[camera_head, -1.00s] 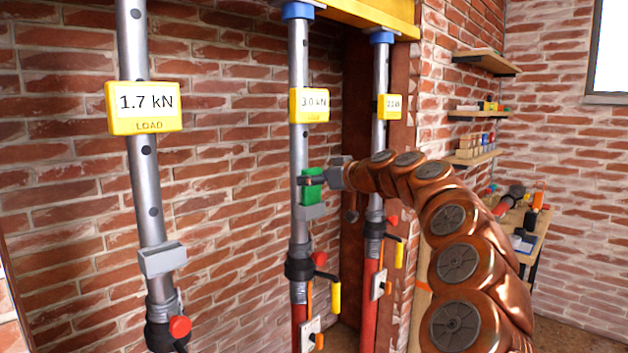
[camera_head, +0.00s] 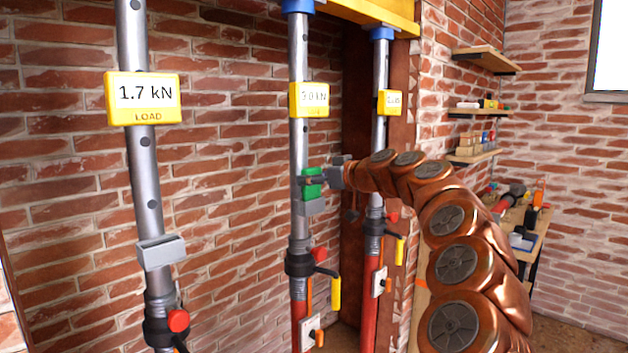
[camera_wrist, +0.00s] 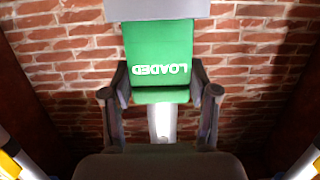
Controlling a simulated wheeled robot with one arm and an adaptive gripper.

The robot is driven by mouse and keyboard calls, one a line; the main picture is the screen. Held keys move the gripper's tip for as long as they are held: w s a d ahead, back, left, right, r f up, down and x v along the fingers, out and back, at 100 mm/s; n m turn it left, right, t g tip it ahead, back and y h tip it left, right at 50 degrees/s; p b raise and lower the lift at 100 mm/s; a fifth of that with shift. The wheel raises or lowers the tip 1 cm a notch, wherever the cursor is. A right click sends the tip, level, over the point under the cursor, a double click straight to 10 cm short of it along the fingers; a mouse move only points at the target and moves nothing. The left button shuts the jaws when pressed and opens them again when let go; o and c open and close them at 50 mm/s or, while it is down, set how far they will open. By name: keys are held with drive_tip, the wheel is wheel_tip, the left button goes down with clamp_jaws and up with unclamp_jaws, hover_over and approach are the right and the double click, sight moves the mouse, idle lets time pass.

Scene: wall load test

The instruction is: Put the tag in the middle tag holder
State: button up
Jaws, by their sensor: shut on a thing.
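The green tag (camera_head: 312,188) is upright in front of the middle prop. In the wrist view the tag (camera_wrist: 158,50) reads "LOADED" upside down. My gripper (camera_head: 318,180) is shut on it, with a finger on each side in the wrist view (camera_wrist: 160,92). The middle tag holder (camera_head: 311,208), a grey pocket on the middle prop, is right below the tag. The tag's lower edge meets the holder's top and seems to go in behind its front; how deep is hidden. In the wrist view the holder (camera_wrist: 157,10) is at the top edge.
The left prop (camera_head: 145,175) carries an empty grey holder (camera_head: 161,252) and a 1.7 kN display (camera_head: 143,98). The right prop (camera_head: 379,140) stands behind my arm. Brick wall is close behind the props. Shelves (camera_head: 478,112) and a workbench (camera_head: 525,235) are at the right.

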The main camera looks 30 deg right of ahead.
sight(305, 149)
drive_tip(key=shift+f, duration=0.1)
drive_tip(key=o, duration=1.2)
drive_tip(key=shift+c, duration=0.2)
drive_tip(key=shift+o, duration=0.3)
drive_tip(key=shift+o, duration=0.9)
drive_tip(key=shift+r+p, duration=1.7)
drive_tip(key=shift+r, duration=2.3)
